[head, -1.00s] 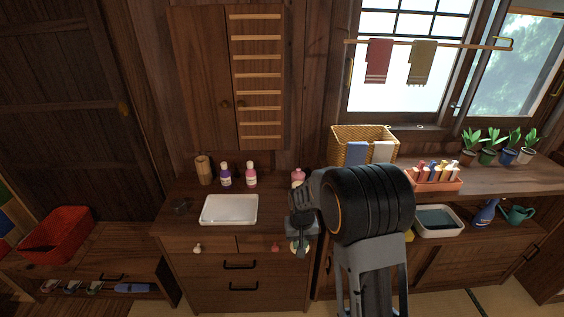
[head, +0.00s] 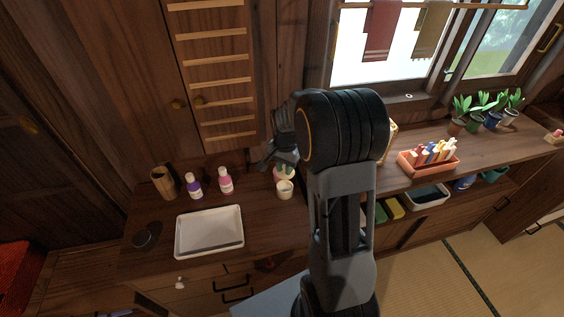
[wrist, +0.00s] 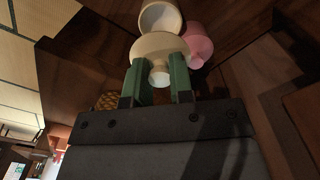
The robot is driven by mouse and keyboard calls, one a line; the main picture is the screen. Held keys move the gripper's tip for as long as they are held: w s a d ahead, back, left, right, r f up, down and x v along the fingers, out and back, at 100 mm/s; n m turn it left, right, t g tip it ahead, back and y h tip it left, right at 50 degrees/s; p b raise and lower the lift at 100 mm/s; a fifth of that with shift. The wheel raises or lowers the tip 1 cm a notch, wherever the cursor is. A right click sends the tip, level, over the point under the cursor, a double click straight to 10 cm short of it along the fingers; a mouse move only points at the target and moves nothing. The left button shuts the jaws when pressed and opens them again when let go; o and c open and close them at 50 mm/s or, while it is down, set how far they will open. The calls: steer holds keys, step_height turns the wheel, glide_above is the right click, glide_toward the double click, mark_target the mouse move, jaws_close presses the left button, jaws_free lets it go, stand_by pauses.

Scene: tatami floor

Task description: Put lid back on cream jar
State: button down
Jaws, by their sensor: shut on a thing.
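The cream jar (head: 285,191) stands upright and open on the wooden counter. Its open mouth also shows in the wrist view (wrist: 160,17), just beyond the lid. My gripper (wrist: 158,82) has green fingers shut on the knob of the cream-coloured lid (wrist: 156,46). The lid is apart from or barely overlapping the jar in the wrist view; I cannot tell the exact gap. In the head view my gripper (head: 284,168) is close behind and above the jar, and the lid is hard to make out there.
A white tray (head: 209,253), purple bottle (head: 194,187), another pink bottle (head: 225,181), wooden cup (head: 163,184) and dark round dish (head: 143,237) stand to the left. Counter between tray and jar is clear.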

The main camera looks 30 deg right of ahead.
steer(key=shift+f+b, duration=2.2)
steer(key=shift+f, duration=0.8)
steer(key=shift+s+a+f, duration=0.1)
steer(key=shift+f, duration=0.1)
stand_by(0.4)
steer(key=shift+c, duration=2.2)
jaws_free()
steer(key=shift+r, duration=0.15)
steer(key=shift+r+p, duration=2.9)
steer(key=shift+r, duration=0.5)
